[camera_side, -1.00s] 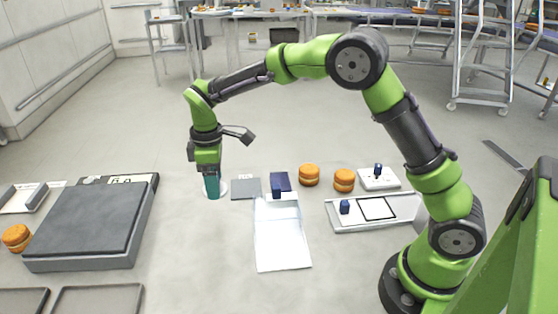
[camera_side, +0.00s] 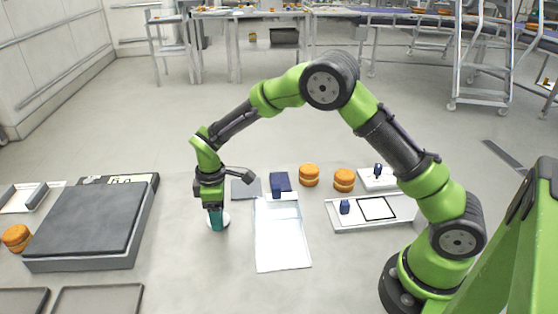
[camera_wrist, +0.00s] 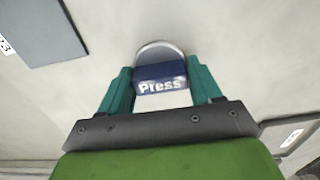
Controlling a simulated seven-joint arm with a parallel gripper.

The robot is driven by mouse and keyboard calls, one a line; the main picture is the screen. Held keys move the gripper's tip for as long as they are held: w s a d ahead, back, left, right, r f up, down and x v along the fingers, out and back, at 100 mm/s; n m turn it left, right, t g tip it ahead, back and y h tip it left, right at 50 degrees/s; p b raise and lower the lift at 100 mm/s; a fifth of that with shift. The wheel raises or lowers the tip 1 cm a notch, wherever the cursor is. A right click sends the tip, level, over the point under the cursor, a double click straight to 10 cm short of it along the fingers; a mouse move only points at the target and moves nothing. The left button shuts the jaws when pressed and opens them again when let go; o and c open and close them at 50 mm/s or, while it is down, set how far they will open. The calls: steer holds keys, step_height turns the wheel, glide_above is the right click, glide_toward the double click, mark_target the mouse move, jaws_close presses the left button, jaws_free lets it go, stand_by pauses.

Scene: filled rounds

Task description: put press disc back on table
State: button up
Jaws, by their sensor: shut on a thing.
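The press disc (camera_wrist: 158,47) is a pale round disc with a dark blue grip block marked "Press". My gripper (camera_wrist: 160,82) has its teal fingers shut on both sides of that block in the wrist view. In the side view my gripper (camera_side: 216,218) points down, left of the white sheet. The white rim of the press disc (camera_side: 226,218) shows around the fingertips, low at the table surface. I cannot tell whether it touches the surface; the fingers hide most of it.
A white sheet with a dark blue block (camera_side: 280,183) at its far end lies to the right. A grey square plate (camera_side: 245,189) lies behind my gripper. Orange filled rounds (camera_side: 309,175) stand farther right. A large grey platform (camera_side: 85,220) is at left. Bare surface lies in front.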

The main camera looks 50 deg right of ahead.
steer(key=shift+f, duration=0.1)
steer(key=o, duration=0.9)
